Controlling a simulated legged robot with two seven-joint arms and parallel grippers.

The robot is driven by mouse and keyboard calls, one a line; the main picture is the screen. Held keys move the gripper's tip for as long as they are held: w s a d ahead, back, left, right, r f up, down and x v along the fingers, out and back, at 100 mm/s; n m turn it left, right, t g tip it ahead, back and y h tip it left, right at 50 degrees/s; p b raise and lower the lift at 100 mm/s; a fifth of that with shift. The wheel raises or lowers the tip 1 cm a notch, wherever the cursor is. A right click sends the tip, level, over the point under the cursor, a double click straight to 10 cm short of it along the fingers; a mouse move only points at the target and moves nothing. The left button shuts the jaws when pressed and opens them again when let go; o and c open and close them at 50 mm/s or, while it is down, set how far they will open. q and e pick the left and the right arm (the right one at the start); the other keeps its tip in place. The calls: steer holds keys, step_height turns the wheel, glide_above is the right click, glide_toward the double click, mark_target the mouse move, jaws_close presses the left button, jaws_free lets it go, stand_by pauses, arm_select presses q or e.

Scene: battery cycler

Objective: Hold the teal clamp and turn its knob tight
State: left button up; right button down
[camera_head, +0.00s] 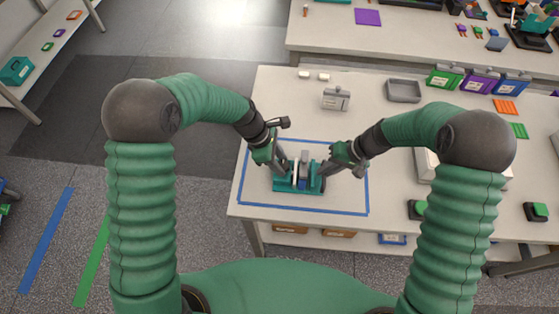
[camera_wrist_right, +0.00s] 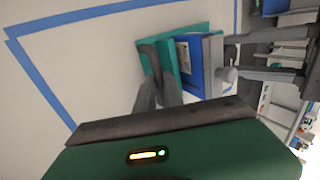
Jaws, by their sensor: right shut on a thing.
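The teal clamp (camera_head: 298,187) stands on the white table inside a blue taped outline, with a blue block and pale plates between its teal ends. It also shows in the right wrist view (camera_wrist_right: 165,62), where the blue block (camera_wrist_right: 205,62) is beside the teal end plate. My right gripper (camera_head: 328,169) is at the clamp's right end, shut on the knob, which its fingers (camera_wrist_right: 153,55) mostly hide. My left gripper (camera_head: 280,164) is at the clamp's left end. Its fingers reach that end in the wrist view (camera_wrist_right: 236,58); whether they grip it is unclear.
A grey box (camera_head: 336,99) and a grey tray (camera_head: 403,90) stand behind the outline. Green, purple and blue bins (camera_head: 478,81) line the back right. Green-topped blocks (camera_head: 417,209) sit at the right. Bare table surrounds the clamp inside the tape (camera_head: 305,209).

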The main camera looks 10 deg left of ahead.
arm_select(q)
jaws_close()
